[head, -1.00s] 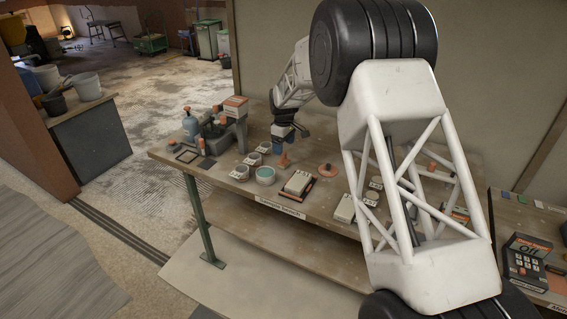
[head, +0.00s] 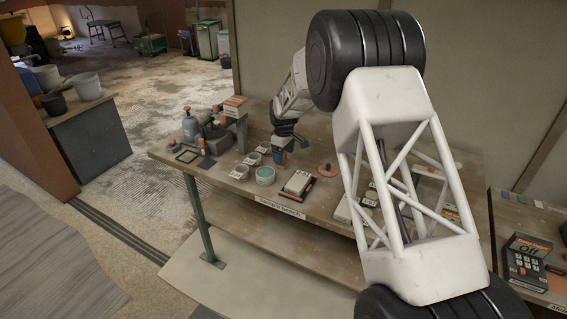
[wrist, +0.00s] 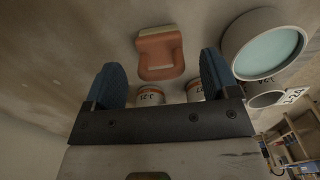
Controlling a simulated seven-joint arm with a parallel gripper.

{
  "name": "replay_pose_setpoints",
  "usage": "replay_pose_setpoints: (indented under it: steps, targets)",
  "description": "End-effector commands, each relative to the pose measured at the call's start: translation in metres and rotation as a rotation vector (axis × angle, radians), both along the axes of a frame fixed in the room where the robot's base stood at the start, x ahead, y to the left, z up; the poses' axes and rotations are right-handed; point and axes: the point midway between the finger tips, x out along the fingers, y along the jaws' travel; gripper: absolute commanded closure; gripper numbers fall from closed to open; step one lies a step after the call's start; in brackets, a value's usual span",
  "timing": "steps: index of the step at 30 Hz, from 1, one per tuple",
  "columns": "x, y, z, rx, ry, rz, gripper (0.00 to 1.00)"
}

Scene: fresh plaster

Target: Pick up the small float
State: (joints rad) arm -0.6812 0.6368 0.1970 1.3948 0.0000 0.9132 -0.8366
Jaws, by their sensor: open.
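A bowl with teal contents (head: 265,176) stands close by, with small labelled pots (head: 241,172) to its left. A round orange disc with a knob (head: 327,170) lies to the right. Bottles (head: 191,127) stand at the left.

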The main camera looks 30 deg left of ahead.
Motion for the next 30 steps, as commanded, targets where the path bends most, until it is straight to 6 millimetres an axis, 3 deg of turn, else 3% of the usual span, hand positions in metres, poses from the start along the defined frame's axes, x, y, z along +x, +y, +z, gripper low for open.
replay_pose_setpoints:
  steps: [9,28,30]
  targets:
    - [-0.001,0.000,-0.033,0.000,0.000,0.000,0.19]
    - [-0.001,0.000,-0.036,0.000,0.000,0.000,0.19]
    - [-0.001,0.000,-0.036,0.000,0.000,0.000,0.30]
